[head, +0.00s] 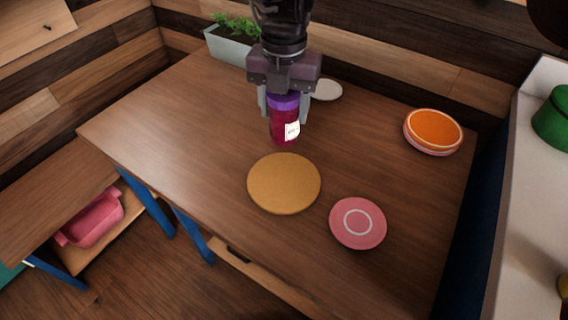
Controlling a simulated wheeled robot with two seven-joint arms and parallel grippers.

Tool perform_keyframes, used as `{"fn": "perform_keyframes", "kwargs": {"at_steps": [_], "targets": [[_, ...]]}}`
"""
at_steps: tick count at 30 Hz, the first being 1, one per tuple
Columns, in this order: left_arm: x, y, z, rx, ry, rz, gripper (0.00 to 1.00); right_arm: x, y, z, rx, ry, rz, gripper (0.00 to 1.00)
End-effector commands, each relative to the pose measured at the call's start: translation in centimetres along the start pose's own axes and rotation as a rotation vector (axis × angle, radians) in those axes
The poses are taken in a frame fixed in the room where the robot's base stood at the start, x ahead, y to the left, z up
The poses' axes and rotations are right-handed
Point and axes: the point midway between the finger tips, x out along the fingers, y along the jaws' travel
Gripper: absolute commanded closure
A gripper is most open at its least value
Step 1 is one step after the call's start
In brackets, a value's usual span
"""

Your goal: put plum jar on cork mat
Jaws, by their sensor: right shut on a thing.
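The plum jar (284,131) is dark magenta with a purple lid and a white label. My right gripper (284,105) is shut on the jar near its lid and holds it upright. In the head view the jar appears just behind the round tan cork mat (284,184), which lies bare on the wooden table. I cannot tell exactly how high the jar's base is above the table. My left gripper is not in view.
A pink plate with a white ring (358,223) lies right of the mat. Stacked orange and pink plates (433,130) stand at the back right. A white dish (327,90) and a planter (232,48) are at the back. The table's left part is clear.

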Motion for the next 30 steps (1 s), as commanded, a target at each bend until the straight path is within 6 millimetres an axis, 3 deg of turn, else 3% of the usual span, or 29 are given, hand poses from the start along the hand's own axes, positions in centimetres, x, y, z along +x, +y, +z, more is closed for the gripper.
{"fn": "perform_keyframes", "kwargs": {"at_steps": [3,9,19,25,30], "targets": [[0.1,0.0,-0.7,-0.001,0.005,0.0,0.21,3.4,-0.1,-0.1,0.0,0.004,0.0,0.79],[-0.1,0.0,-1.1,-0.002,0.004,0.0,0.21,7.9,0.0,0.0,0.002,0.001,0.0,0.79],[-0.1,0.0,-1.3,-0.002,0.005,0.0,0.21,10.8,0.0,0.0,0.003,0.0,-0.001,0.79],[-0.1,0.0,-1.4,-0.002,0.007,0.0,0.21,13.6,0.0,0.0,0.002,0.0,-0.001,0.79],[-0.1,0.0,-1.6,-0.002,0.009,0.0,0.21,13.9,0.1,0.0,0.003,-0.001,0.002,0.79]]}}
